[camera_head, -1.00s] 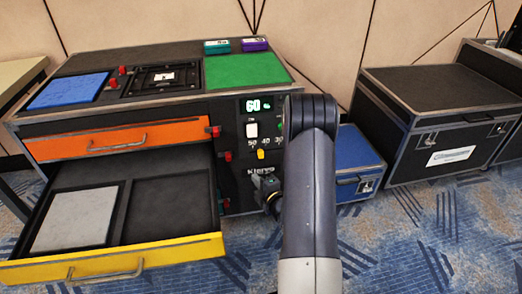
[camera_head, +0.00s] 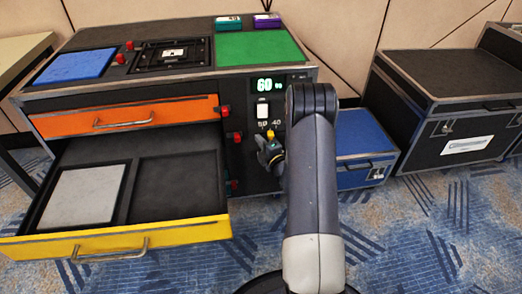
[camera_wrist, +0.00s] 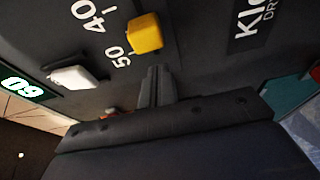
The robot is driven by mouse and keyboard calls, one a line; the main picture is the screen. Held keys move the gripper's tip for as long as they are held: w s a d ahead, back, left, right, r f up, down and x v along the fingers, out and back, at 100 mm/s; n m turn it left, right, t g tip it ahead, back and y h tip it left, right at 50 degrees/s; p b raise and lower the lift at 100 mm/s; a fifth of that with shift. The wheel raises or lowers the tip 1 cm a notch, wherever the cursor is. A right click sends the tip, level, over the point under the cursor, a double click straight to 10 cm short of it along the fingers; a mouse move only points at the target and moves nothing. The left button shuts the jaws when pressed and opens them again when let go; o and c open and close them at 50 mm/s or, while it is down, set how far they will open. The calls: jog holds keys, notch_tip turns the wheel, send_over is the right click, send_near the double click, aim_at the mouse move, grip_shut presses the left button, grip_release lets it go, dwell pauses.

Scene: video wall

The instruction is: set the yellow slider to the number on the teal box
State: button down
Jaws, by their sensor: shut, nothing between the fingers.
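The yellow slider (camera_head: 270,135) is on the cabinet's front panel, under the printed numbers 50 and 40. In the wrist view the yellow slider (camera_wrist: 145,34) sits close to the 50, but its exact setting is unclear. My gripper (camera_head: 267,146) is shut and empty, just below the slider in the head view. In the wrist view the fingers of my gripper (camera_wrist: 158,72) are together and appear apart from the slider. The teal box (camera_head: 228,23) stands on the cabinet top at the back; its label is too small to read.
A purple box (camera_head: 267,20) stands beside the teal one. A green display (camera_head: 268,85) reads 60, above a white switch (camera_head: 263,106). Red knobs (camera_head: 237,137) line the panel's left side. The yellow-fronted drawer (camera_head: 120,240) is open at left. A blue case (camera_head: 362,146) stands right of my arm.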

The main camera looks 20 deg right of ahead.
jog(key=shift+s+d, duration=0.2)
jog(key=shift+d, duration=0.35)
jog(key=shift+s+d, duration=0.15)
jog(key=shift+d, duration=0.35)
jog(key=shift+d, duration=0.1)
